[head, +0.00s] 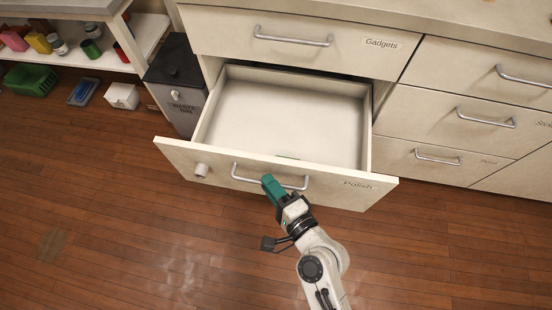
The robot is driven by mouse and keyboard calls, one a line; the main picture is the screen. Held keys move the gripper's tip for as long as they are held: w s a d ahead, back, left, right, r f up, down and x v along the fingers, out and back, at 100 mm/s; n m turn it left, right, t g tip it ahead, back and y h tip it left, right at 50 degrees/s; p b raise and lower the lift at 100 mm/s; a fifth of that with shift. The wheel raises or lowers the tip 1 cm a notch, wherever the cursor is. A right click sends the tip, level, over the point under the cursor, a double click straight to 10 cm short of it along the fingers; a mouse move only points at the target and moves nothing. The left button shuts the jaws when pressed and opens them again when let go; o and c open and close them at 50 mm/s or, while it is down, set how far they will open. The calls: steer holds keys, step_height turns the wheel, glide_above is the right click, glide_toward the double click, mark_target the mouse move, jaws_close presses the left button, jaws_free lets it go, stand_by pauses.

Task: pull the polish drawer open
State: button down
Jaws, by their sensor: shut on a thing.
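The polish drawer (350,186), cream-coloured and labelled "Polish", stands well out from the cabinet, with its inside in view. Its floor looks bare except for a small green bit at the front wall, partly hidden. A silver bar handle (243,179) runs across its front. My gripper (271,183), with green fingers, is at the middle of this handle and shut on it. The fingers hide part of the bar.
A small pale knob-like piece (201,170) sticks out on the drawer front's left. The shut Gadgets drawer (290,42) is above. A grey waste bin (178,90) stands close at the left. More shut drawers (460,115) are at the right. The wooden floor (120,220) in front is clear.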

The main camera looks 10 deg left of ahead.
steer(key=shift+s, duration=2.05)
steer(key=c, duration=1.2)
jaws_free()
steer(key=shift+o, duration=0.2)
steer(key=b+v, duration=0.2)
steer(key=v, duration=0.8)
steer(key=shift+s+d, duration=0.2)
steer(key=shift+s, duration=0.15)
